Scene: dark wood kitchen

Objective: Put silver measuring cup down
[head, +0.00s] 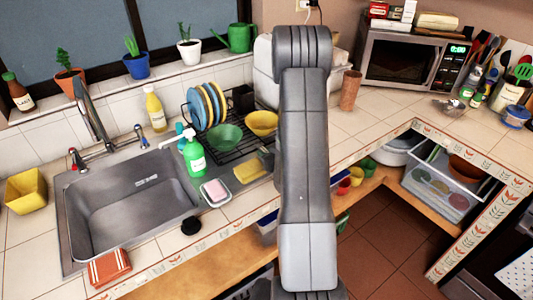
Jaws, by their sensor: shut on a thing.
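My arm rises through the middle of the head view, and its links hide part of the counter behind them. My gripper is not visible, so I cannot see its fingers or anything in them. A small silvery item (447,107) lies on the right-hand counter, in front of the bottles. It is too small to tell whether it is a measuring cup. No other silver cup shows clearly.
The tiled counter (385,121) has bare room before the microwave (406,56), with a brown tumbler (350,90) to its left. The sink (128,205) and dish rack (235,141) are left. Open shelves (440,178) lie below the right counter.

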